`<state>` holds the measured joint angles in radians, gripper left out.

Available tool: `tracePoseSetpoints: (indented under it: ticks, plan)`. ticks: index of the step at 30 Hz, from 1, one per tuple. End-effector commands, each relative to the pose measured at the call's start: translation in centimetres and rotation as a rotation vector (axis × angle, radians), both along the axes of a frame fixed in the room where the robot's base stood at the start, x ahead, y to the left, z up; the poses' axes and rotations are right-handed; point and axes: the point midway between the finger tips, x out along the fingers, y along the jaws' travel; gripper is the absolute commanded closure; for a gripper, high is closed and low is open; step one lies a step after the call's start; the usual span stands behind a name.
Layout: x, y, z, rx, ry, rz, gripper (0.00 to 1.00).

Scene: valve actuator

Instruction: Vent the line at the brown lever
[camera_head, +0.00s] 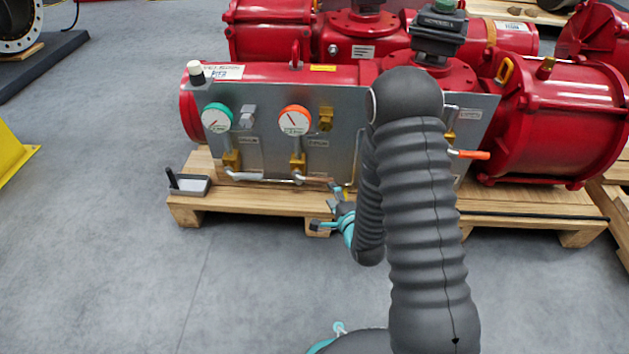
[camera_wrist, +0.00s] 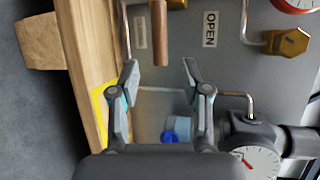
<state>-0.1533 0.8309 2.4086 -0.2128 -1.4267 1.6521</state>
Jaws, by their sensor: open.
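The brown lever (camera_wrist: 159,32) is a plain rod on the grey panel. It runs down from the top edge of the wrist view, beside a plate marked OPEN (camera_wrist: 210,29). My gripper (camera_wrist: 161,70) is open and empty. The lever's free end lies nearly in line with the gap between the fingertips, with no visible contact. In the head view the lever (camera_head: 319,181) is a small brownish bar low on the panel, and my gripper (camera_head: 327,207) is just below and right of it. The lever's pivot is out of the wrist view.
A wooden pallet (camera_wrist: 84,45) edge runs close on the wrist view's left. A thin pipe (camera_wrist: 160,90), a blue knob (camera_wrist: 168,137) and a dial gauge (camera_wrist: 255,163) sit near the fingers. An orange lever (camera_head: 472,155) is farther right. Floor (camera_head: 240,280) in front is clear.

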Motion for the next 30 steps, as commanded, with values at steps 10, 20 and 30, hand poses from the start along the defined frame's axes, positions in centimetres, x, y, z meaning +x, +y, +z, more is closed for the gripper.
tracePoseSetpoints:
  ticks: [10,20,30]
  plan:
    - [5.6,2.4,-1.6,0.000,0.000,0.002,0.53]
    - [8.0,3.3,-2.1,-0.001,0.001,0.002,0.53]
    - [8.0,3.3,-2.2,-0.001,0.001,0.001,0.70]
